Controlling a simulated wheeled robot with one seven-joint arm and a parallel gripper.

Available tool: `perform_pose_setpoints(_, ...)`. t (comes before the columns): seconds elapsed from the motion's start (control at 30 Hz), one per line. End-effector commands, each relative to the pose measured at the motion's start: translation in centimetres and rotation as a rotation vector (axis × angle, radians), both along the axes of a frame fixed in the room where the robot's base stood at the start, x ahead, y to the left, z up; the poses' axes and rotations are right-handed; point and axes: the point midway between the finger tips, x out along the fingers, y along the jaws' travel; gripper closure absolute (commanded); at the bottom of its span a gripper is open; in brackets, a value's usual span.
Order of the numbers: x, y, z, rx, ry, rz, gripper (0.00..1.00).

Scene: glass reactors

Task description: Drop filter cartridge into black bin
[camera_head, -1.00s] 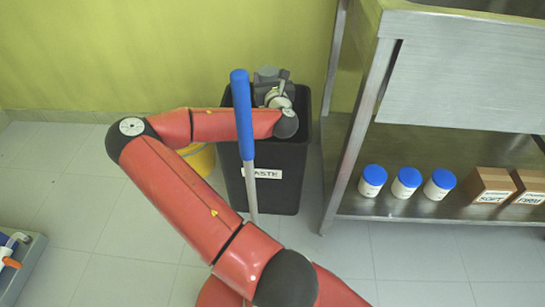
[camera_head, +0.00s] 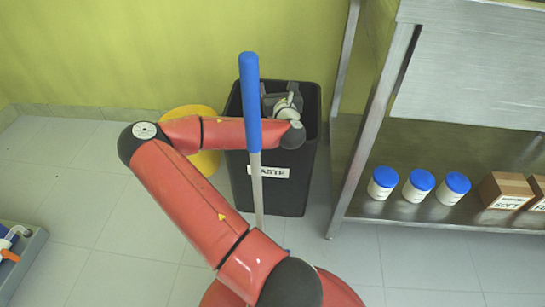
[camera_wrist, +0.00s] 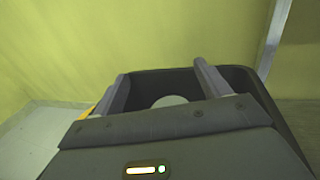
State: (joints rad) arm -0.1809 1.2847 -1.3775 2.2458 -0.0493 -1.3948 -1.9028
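The black bin (camera_head: 290,190), labelled WASTE, stands on the floor against the wall. My gripper (camera_head: 282,92) is over the bin's mouth in the head view, with its fingertips hidden there. In the wrist view my gripper's two fingers (camera_wrist: 161,70) are spread wide apart and point into the bin, whose dark rim (camera_wrist: 243,76) shows behind them. A pale round thing (camera_wrist: 170,101) shows between the fingers with gaps on both sides, apparently inside the bin. It may be the filter cartridge; I cannot tell for sure.
A blue-handled pole (camera_head: 251,105) stands in front of the bin. A yellow bucket (camera_head: 205,163) is left of the bin. A steel bench (camera_head: 385,130) is close on the right, with blue-lidded jars (camera_head: 419,187) and boxes (camera_head: 505,190) on its shelf.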

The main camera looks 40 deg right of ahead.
Motion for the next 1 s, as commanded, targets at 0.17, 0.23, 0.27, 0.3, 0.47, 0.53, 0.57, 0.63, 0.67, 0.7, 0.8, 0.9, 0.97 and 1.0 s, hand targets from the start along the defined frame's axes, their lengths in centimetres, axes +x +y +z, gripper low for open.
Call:
perform_pose_setpoints(0.17, 0.0, 0.0, 0.0, 0.000, 0.000, 0.000, 0.15)
perform_pose_setpoints(0.23, 0.0, 0.0, 0.0, 0.001, 0.001, 0.000, 0.15)
perform_pose_setpoints(0.27, 0.0, 0.0, -0.1, 0.001, 0.002, 0.000, 0.15)
perform_pose_setpoints(0.3, 0.0, 0.0, 0.0, 0.001, 0.002, 0.000, 0.15)
perform_pose_setpoints(0.47, 0.1, 0.0, 1.0, 0.001, -0.001, 0.001, 0.15)
perform_pose_setpoints(0.53, 0.0, 0.0, 2.2, -0.001, -0.002, 0.001, 0.15)
perform_pose_setpoints(0.57, 0.1, 0.1, 2.7, 0.000, -0.001, 0.002, 0.15)
perform_pose_setpoints(0.63, 0.1, 0.1, 4.4, 0.000, -0.004, 0.002, 0.15)
perform_pose_setpoints(0.67, 0.1, 0.1, 5.1, -0.002, -0.004, 0.002, 0.15)
perform_pose_setpoints(0.7, 0.1, 0.1, 6.1, -0.002, -0.002, 0.002, 0.15)
perform_pose_setpoints(0.8, 0.1, 0.1, 8.7, -0.001, -0.003, 0.002, 0.15)
perform_pose_setpoints(0.9, 0.1, 0.1, 11.2, -0.002, -0.004, 0.001, 0.15)
perform_pose_setpoints(0.97, 0.0, 0.1, 12.7, -0.001, -0.004, 0.002, 0.15)
perform_pose_setpoints(1.0, 0.1, 0.1, 13.6, -0.001, -0.003, 0.003, 0.15)
